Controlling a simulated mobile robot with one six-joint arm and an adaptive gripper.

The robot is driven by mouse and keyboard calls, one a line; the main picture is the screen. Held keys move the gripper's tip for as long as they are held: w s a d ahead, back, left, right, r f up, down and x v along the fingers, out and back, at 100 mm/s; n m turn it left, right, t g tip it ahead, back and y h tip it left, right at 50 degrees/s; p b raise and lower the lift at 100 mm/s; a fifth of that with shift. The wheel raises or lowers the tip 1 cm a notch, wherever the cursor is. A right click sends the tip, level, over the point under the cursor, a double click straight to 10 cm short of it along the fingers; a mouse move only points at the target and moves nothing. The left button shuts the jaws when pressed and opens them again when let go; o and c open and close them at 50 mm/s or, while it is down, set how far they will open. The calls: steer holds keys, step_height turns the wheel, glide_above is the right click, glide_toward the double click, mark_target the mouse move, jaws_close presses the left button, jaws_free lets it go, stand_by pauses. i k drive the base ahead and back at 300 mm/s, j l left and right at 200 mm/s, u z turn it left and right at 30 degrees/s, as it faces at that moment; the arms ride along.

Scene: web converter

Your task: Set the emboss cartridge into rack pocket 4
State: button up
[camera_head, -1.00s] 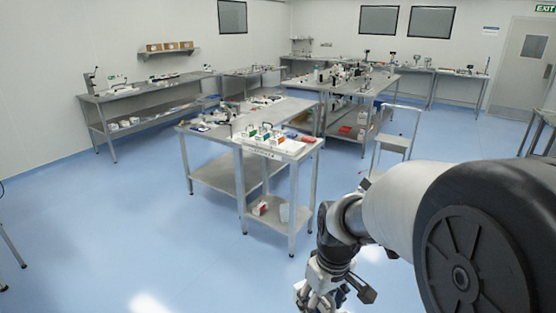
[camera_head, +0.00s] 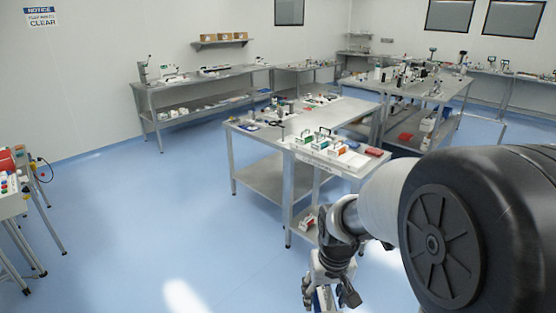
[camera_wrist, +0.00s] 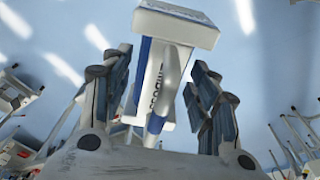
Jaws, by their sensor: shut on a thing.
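My gripper (camera_wrist: 160,100) is shut on the emboss cartridge (camera_wrist: 175,28), a white and blue block with lettering on its side, held between the two finger pads in the wrist view. In the head view my gripper (camera_head: 326,294) hangs at the bottom edge, above the floor and in front of the middle table, partly cut off. A white rack-like holder (camera_head: 323,154) stands on the near end of that table, with green, orange and red cartridge-like items on it. Its pocket numbers are too small to read.
The steel middle table (camera_head: 268,143) has a lower shelf (camera_head: 270,178). A cart (camera_head: 14,206) with coloured items stands at the left edge. Benches (camera_head: 190,86) line the back wall, and another loaded table (camera_head: 440,93) stands behind right. The blue floor (camera_head: 135,225) is open at left and centre.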

mark_target(356, 163)
steer(key=i+z, duration=0.15)
steer(key=i, duration=0.4)
steer(key=i+j+z, duration=0.15)
steer(key=i, duration=0.35)
steer(key=i+j+z, duration=0.15)
steer(key=i, duration=0.35)
steer(key=i+j+z, duration=0.15)
steer(key=i+j, duration=0.2)
steer(key=i, duration=0.15)
